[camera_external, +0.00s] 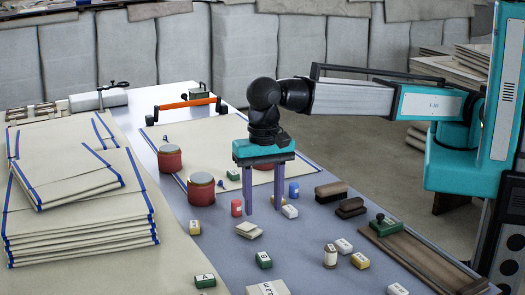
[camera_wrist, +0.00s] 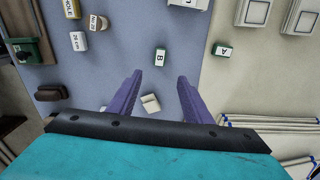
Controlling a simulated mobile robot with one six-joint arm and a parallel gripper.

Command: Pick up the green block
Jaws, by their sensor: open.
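Several green blocks are in view. One with a B (camera_external: 263,260) lies on the grey-blue table, and it also shows in the wrist view (camera_wrist: 160,56), beyond my fingertips. Another with an A (camera_external: 205,281) lies at the front left, and it shows to the right in the wrist view (camera_wrist: 222,49). A small green block (camera_external: 233,175) lies behind and left of my gripper. My gripper (camera_external: 263,203) points down with its purple fingers apart and empty. In the wrist view, the gripper (camera_wrist: 160,88) is short of the B block and not touching it.
Folded cloth stacks (camera_external: 80,225) fill the left side. Open table surrounds the B block.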

